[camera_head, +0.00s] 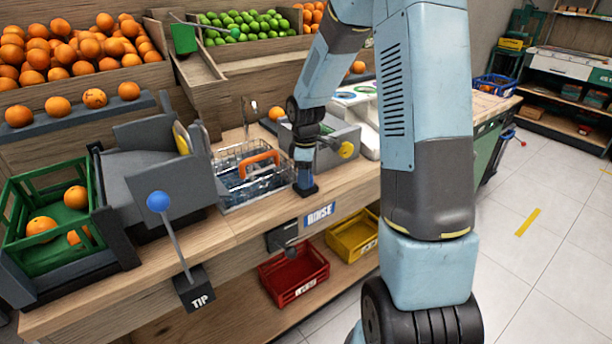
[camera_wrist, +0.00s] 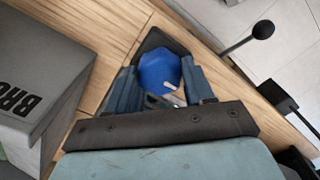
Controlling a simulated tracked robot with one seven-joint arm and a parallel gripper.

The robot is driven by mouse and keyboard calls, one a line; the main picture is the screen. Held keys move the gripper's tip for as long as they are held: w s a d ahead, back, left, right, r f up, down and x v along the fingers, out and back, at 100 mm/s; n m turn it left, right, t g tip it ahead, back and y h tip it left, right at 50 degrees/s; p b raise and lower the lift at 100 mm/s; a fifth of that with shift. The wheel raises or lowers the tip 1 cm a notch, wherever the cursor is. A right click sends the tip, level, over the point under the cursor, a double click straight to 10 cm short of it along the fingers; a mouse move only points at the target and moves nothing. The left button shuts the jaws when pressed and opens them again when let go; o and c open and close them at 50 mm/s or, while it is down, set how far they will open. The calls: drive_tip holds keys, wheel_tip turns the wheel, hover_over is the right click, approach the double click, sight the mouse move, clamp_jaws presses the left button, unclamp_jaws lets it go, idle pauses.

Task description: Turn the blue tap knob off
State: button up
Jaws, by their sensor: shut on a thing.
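The blue tap knob (camera_wrist: 158,72) shows in the wrist view between my two fingers, above a dark base on the wooden counter. A white pointer mark on it points to the right and slightly down in that view. My gripper (camera_wrist: 161,82) is shut on the knob, with one finger at each side. In the head view my gripper (camera_head: 305,176) points down at the counter's front edge, just behind the RINSE label (camera_head: 319,215). There the knob is largely hidden by my fingers.
A sink with a wire basket (camera_head: 250,172) with an orange handle lies left of my gripper. A grey box (camera_head: 338,150) stands close on its right. A blue-ball TIP lever (camera_head: 158,202) rises at the front left. Red (camera_head: 293,275) and yellow (camera_head: 352,236) crates sit below.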

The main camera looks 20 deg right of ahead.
drive_tip(key=shift+w+a, duration=0.1)
drive_tip(key=shift+w, duration=0.05)
idle(0.3)
drive_tip(key=o, duration=1)
drive_tip(key=shift+o, duration=0.2)
wheel_tip(320, 180, up, 14)
drive_tip(key=shift+f, duration=0.15)
drive_tip(key=s+r+m+t, duration=0.2)
drive_tip(key=s+r+m, duration=0.2)
drive_tip(key=s, duration=0.5)
drive_tip(key=s+r+m+t, duration=0.1)
drive_tip(key=s+r+m, duration=0.3)
drive_tip(key=s, duration=0.6)
drive_tip(key=s+r+m+t, duration=0.2)
drive_tip(key=s+r+m, duration=0.2)
drive_tip(key=s, duration=0.5)
drive_tip(key=shift+s+r+m+t, duration=0.15)
drive_tip(key=shift+r+m+t, duration=0.15)
drive_tip(key=shift+r+m, duration=0.1)
